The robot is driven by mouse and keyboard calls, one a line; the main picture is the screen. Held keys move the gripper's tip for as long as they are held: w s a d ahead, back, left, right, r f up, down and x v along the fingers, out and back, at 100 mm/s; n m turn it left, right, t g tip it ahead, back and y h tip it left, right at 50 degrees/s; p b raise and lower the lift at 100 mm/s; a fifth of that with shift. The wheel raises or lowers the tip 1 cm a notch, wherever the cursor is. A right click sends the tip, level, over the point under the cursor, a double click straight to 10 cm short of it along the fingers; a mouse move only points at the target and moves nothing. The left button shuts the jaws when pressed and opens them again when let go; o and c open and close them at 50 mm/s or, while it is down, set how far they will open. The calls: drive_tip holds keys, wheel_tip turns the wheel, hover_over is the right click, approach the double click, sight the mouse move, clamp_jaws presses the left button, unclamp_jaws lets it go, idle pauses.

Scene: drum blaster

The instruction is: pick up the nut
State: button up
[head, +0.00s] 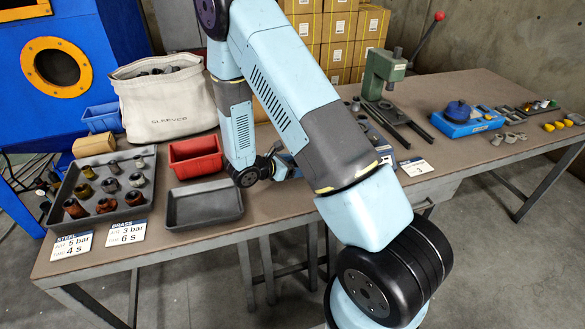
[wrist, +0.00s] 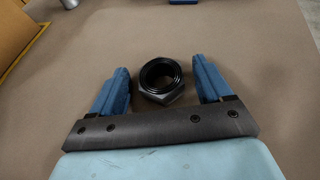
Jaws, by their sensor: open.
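The nut (wrist: 161,80) is a dark hex nut with a threaded hole. In the wrist view it lies flat on the brown tabletop. My gripper (wrist: 161,75) is open, with one blue finger on the left of the nut and one on the right. Gaps show between the nut and both fingers, and nothing is held. In the head view my arm reaches down to the table beside the red bin, and the nut is hidden there.
A red bin (head: 195,158) and an empty dark tray (head: 203,207) stand left of my gripper. A tray of fittings (head: 85,215) and a canvas bag (head: 165,105) are farther left. A green press (head: 385,72) stands to the right. Bare tabletop surrounds the nut.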

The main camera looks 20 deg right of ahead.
drive_tip(key=shift+c, duration=0.4)
drive_tip(key=c, duration=1.1)
drive_tip(key=shift+r, duration=0.1)
